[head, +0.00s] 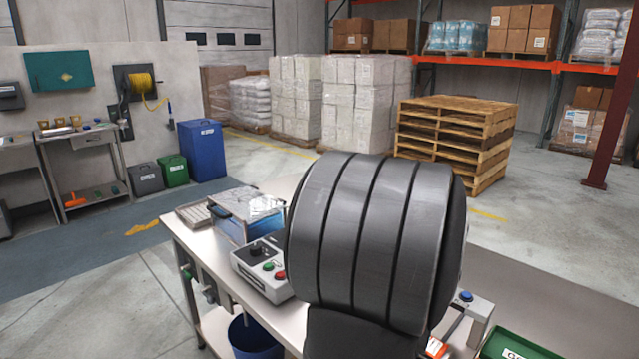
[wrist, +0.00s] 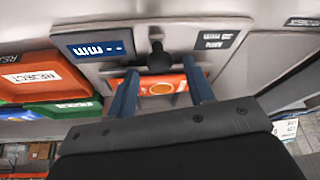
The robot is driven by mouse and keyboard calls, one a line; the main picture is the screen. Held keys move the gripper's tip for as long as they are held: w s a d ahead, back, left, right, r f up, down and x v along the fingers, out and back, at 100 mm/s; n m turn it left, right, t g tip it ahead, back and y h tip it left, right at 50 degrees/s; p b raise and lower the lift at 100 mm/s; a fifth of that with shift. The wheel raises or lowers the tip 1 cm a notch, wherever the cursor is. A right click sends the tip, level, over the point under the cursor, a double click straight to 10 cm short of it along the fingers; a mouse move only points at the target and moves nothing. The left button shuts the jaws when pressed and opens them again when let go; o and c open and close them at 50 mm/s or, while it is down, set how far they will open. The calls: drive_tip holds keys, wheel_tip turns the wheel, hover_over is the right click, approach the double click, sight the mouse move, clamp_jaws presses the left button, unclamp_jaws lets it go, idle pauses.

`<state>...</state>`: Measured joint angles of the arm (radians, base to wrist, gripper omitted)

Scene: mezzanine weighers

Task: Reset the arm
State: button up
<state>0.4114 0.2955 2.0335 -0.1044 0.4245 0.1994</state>
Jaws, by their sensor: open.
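My gripper (wrist: 161,86) shows in the wrist view with its two blue-grey fingers apart. An orange item with a pale ring mark (wrist: 160,88) appears between the fingers. I cannot tell how far beyond the fingertips it lies, or whether either finger touches it. In the head view, the large dark ribbed part of my own arm fills the centre and hides the gripper and much of the bench behind it.
A grey device with a blue display (wrist: 97,48) and a black knob (wrist: 158,57) stands close to the fingers. The bench (head: 190,238) carries a control box (head: 262,268); a green tray (head: 515,347) is at lower right.

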drive_tip(key=shift+w+f, duration=0.1)
drive_tip(key=shift+f, duration=0.15)
drive_tip(key=shift+r, duration=0.1)
drive_tip(key=v, duration=1.7)
drive_tip(key=x, duration=1.7)
drive_tip(key=shift+w+d, duration=0.85)
drive_tip(key=shift+d, duration=0.05)
drive_tip(key=shift+w+d, duration=0.55)
drive_tip(key=shift+w, duration=0.05)
